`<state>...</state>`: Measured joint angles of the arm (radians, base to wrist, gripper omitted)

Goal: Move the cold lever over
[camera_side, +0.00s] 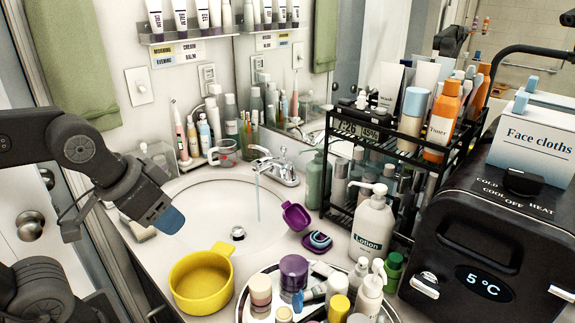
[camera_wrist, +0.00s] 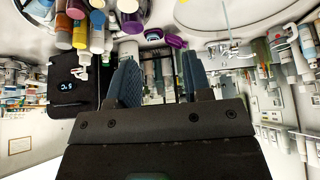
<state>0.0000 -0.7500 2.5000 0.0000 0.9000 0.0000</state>
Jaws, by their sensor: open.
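The chrome faucet (camera_side: 280,172) stands at the back rim of the white sink (camera_side: 190,240), with a thin stream of water falling from its spout. It has small levers on its left and right; no hot or cold marking on them is legible. The faucet also shows in the wrist view (camera_wrist: 232,50). My gripper (camera_side: 170,219) is at the left over the sink's near-left edge, well apart from the faucet. In the wrist view my gripper (camera_wrist: 163,78) has its two blue fingers spread with nothing held between them.
A yellow pot (camera_side: 201,284) and a purple scoop (camera_side: 296,216) sit at the sink's front and right. A tray of bottles (camera_side: 245,303), a lotion bottle (camera_side: 371,228), a black rack (camera_side: 340,205) and a black cooler (camera_side: 455,225) marked COLD crowd the right.

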